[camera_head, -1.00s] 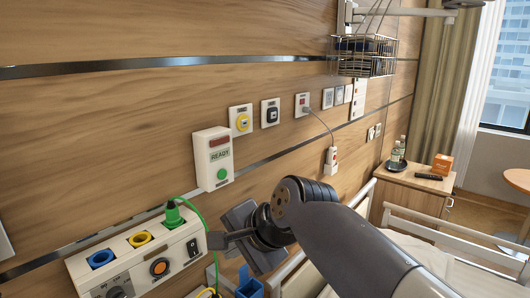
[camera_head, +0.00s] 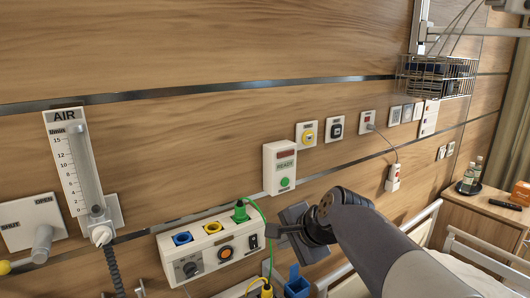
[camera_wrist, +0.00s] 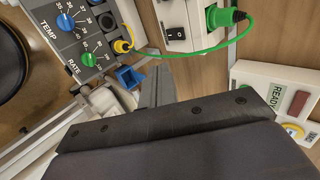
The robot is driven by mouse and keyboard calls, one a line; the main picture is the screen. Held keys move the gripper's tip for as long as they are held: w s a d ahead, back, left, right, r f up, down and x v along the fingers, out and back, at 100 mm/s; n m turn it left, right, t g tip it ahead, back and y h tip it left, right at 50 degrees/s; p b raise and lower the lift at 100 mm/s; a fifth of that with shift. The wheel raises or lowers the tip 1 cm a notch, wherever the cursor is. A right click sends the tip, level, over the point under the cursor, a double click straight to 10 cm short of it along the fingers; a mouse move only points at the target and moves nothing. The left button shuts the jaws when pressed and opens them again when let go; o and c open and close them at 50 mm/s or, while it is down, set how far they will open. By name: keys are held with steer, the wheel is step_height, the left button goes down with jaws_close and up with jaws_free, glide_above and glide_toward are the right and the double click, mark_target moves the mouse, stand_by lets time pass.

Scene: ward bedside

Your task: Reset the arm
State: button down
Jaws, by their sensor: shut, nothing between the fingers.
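My arm (camera_head: 385,245) reaches in from the lower right of the head view, bent at a dark joint. My gripper (camera_head: 270,231) points left in front of the wall, near the right end of a white socket box (camera_head: 195,268). It is shut and empty. In the wrist view the closed grey fingers (camera_wrist: 156,88) show above the dark gripper body, apart from anything. A green plug (camera_head: 240,212) with a green cable sits in the box's right socket; it also shows in the wrist view (camera_wrist: 222,17). The gap between gripper and box is hard to judge.
A white READY box (camera_head: 280,168) is above my gripper. A blue holder (camera_head: 297,284) is below it. An AIR flowmeter (camera_head: 82,165) and an OPEN/SHUT valve (camera_head: 32,225) are at left. A TEMP/RATE panel (camera_wrist: 75,30) is close in the wrist view. Bed rails stand at right.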

steer(key=shift+x, duration=2.3)
steer(key=shift+d, duration=0.1)
